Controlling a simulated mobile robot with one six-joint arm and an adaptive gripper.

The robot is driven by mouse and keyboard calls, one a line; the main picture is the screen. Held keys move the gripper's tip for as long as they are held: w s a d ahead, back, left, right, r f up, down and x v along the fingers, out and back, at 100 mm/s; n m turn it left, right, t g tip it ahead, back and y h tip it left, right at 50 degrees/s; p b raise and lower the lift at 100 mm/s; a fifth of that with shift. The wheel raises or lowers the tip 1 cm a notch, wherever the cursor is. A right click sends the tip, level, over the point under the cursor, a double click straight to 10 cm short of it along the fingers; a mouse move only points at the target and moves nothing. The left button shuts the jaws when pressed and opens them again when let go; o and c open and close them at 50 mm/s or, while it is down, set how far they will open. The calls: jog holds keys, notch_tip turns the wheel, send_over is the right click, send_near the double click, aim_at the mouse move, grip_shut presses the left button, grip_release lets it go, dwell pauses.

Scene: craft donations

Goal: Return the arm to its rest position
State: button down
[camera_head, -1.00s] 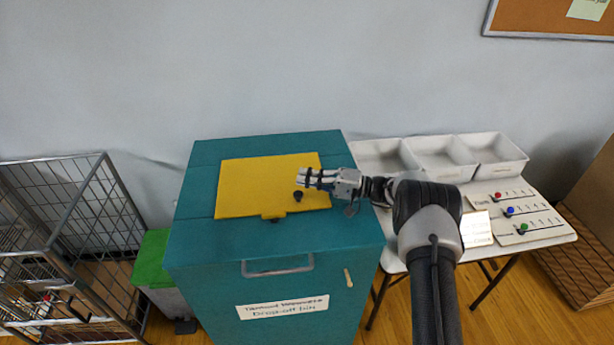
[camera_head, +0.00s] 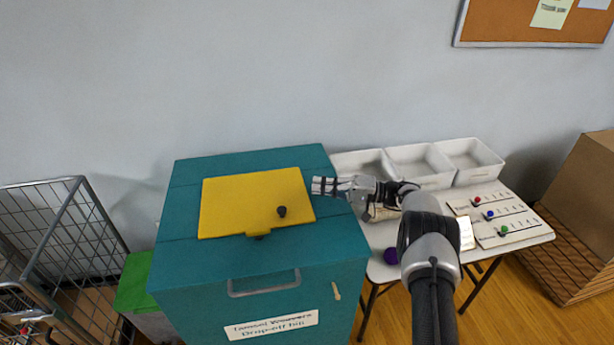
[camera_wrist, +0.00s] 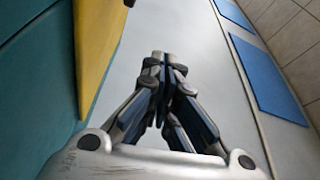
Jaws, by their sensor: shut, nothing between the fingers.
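My gripper (camera_head: 318,186) is shut and empty. In the head view it is just right of the yellow lid (camera_head: 240,190) of the teal drop-off bin (camera_head: 185,255), near the bin's right edge. The arm reaches in from the lower right, over the front of the white table. In the wrist view the closed fingers (camera_wrist: 162,62) meet at the middle, with the yellow lid (camera_wrist: 100,35) and teal bin (camera_wrist: 40,70) to their left. The lid lies closed, with a dark knob (camera_head: 282,211) on it.
A purple ball (camera_head: 391,256) is beside my arm. A wire cage (camera_head: 50,235) and green-lidded bin (camera_head: 133,285) stand left; a cardboard box (camera_head: 590,190) stands right.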

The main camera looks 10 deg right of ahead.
jog(key=s+a+r+g+h, duration=0.35)
jog(key=a+r, duration=0.25)
jog(key=r, duration=0.5)
jog(key=s+a+r+h, duration=0.3)
jog(key=s+r+h, duration=0.3)
jog(key=s, duration=0.6)
jog(key=s+d+t+h, duration=0.1)
jog(key=s+d+h, duration=0.3)
jog(key=s, duration=1.1)
jog(key=s+d+f+n+t+h, duration=0.1)
jog(key=s+d+h, duration=0.3)
jog(key=s, duration=1)
jog(key=shift+s+f+t, duration=0.2)
jog(key=shift+s+t, duration=0.15)
jog(key=shift+t, duration=0.3)
jog(key=shift+h, duration=0.25)
